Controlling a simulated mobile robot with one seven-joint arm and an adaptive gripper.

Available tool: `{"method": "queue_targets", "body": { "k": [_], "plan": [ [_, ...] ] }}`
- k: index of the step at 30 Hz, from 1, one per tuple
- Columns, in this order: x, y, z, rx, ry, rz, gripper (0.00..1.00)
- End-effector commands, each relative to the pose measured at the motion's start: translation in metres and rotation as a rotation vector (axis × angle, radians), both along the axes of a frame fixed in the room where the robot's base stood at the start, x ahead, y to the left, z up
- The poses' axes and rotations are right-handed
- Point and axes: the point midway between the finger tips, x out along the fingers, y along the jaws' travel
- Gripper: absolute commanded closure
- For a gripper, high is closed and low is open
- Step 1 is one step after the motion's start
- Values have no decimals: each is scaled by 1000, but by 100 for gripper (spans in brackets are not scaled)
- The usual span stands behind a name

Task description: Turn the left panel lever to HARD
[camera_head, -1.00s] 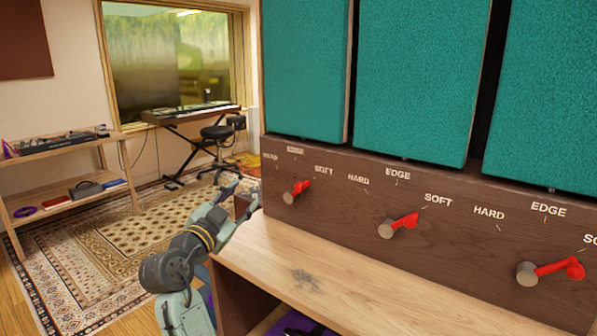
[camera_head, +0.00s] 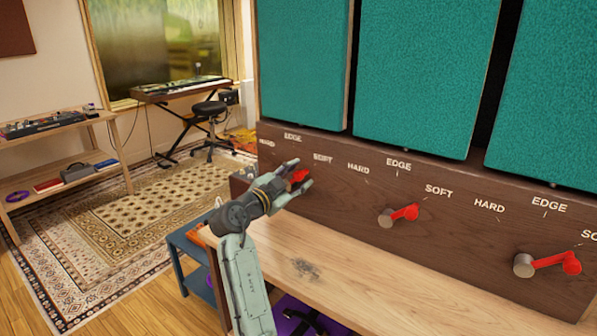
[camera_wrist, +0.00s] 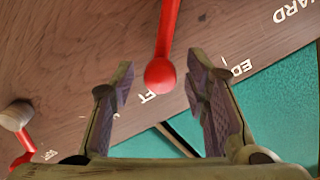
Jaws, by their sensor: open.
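The left panel lever (camera_head: 299,176) is red and sits on the dark wooden panel (camera_head: 340,205), partly hidden behind my gripper (camera_head: 302,172). Its arm points toward the SOFT label (camera_head: 322,158); the EDGE label (camera_head: 292,138) and HARD label (camera_head: 266,143) are up and left of it. In the wrist view the lever's red arm and ball end (camera_wrist: 159,75) come down between the two fingers of my gripper (camera_wrist: 159,88). The fingers are apart, with a visible gap on each side of the ball.
The middle lever (camera_head: 405,213) and right lever (camera_head: 570,262) stand further right on the panel. Teal padded panels (camera_head: 415,80) rise above. A light wooden top (camera_head: 350,280) lies below. A keyboard (camera_head: 180,88) and stool (camera_head: 209,108) stand far back left.

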Motion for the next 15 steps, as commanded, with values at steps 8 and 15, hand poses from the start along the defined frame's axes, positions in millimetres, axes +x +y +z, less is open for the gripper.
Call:
{"method": "queue_targets", "body": {
  "k": [8,15],
  "plan": [
    [6,-5,0,0,-2,0,58],
    [6,-4,0,0,-1,1,66]
  ]
}}
